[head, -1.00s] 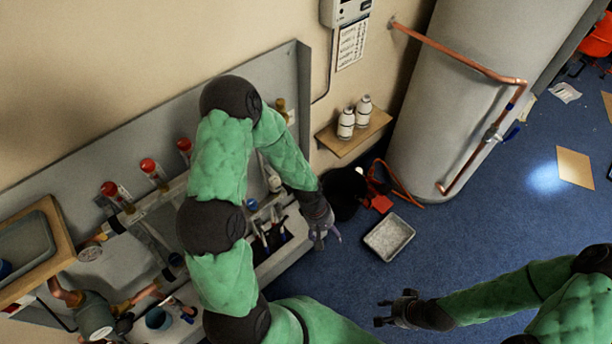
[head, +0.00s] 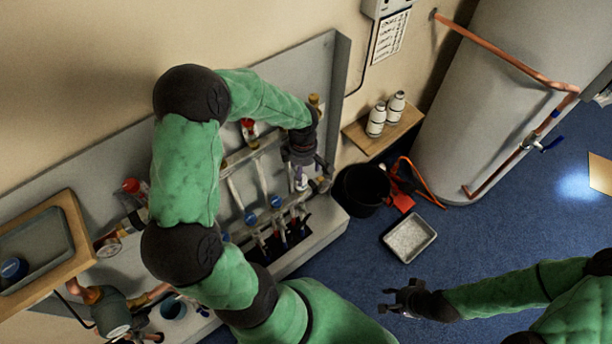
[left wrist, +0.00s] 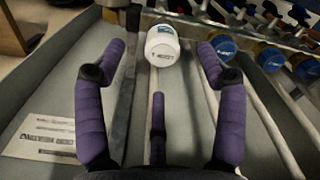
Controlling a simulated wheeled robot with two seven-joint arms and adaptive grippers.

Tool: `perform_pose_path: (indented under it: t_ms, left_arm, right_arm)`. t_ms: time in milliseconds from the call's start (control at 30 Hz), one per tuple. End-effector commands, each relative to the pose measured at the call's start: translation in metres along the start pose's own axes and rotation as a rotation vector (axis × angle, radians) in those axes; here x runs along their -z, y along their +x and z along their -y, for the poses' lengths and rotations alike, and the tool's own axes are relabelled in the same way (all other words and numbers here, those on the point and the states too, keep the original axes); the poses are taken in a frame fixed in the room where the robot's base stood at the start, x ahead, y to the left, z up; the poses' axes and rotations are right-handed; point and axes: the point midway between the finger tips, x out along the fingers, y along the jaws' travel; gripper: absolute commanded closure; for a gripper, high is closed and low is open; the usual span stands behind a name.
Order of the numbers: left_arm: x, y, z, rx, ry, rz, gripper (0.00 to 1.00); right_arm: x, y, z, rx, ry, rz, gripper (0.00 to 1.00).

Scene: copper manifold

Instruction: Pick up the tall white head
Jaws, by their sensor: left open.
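The tall white head (left wrist: 162,45), a white cylinder with a blue marking and small print, stands out from the pipework in the left wrist view. My left gripper (left wrist: 160,58) is open, its purple fingers on either side and the head near the tips, with a gap on both sides. In the head view my left gripper (head: 314,176) is at the right end of the manifold, and the white head (head: 301,178) shows partly there, the hand covering some of it. My right gripper (head: 388,300) is open and empty above the blue floor.
Red-capped (head: 248,130) and blue-capped (head: 275,201) fittings and pale pipes lie left of the hand. A wooden shelf (head: 408,118) with two white bottles, a black bucket (head: 362,188) and a grey tray (head: 410,238) are to the right. A printed card (left wrist: 45,138) is on the grey panel.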

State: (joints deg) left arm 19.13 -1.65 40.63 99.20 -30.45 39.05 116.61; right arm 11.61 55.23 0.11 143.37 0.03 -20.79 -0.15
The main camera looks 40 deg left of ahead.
Motion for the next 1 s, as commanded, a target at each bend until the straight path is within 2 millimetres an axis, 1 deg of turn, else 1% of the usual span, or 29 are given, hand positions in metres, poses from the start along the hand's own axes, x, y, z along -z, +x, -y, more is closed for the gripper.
perform_pose_path:
  t_ms: [67, 200, 367, 467, 600, 700, 800, 967, 1000]
  left_arm:
    - [0.002, 0.004, 0.000, 0.002, -0.015, -0.005, 0.29]
    - [0.003, 0.018, 0.001, 0.003, -0.018, -0.006, 0.29]
    - [0.005, 0.028, 0.000, 0.001, -0.017, -0.006, 0.29]
    - [0.008, 0.039, 0.000, 0.003, -0.017, -0.006, 0.29]
    - [0.013, 0.060, 0.000, 0.003, -0.017, -0.005, 0.29]
    - [0.012, 0.071, 0.000, 0.003, -0.015, -0.005, 0.29]
    - [0.012, 0.074, -0.001, 0.000, -0.016, -0.004, 0.29]
    - [0.012, 0.073, -0.001, 0.000, -0.016, -0.004, 0.29]
    - [0.012, 0.073, -0.001, 0.000, -0.016, -0.004, 0.34]
  right_arm:
    - [-0.001, 0.002, -0.001, 0.000, 0.000, 0.001, 0.60]
    - [-0.001, 0.008, -0.003, 0.000, 0.000, 0.002, 0.60]
    - [-0.001, 0.012, -0.004, 0.000, 0.000, 0.002, 0.60]
    - [0.000, 0.017, -0.006, 0.000, 0.000, 0.002, 0.60]
    - [0.000, 0.028, -0.010, 0.000, 0.000, 0.002, 0.60]
    - [0.000, 0.032, -0.011, 0.000, 0.000, 0.002, 0.60]
    - [0.000, 0.032, -0.011, 0.000, 0.000, 0.002, 0.60]
    - [0.000, 0.031, -0.011, 0.000, 0.000, 0.002, 0.60]
    - [0.000, 0.031, -0.011, 0.000, 0.000, 0.002, 0.60]
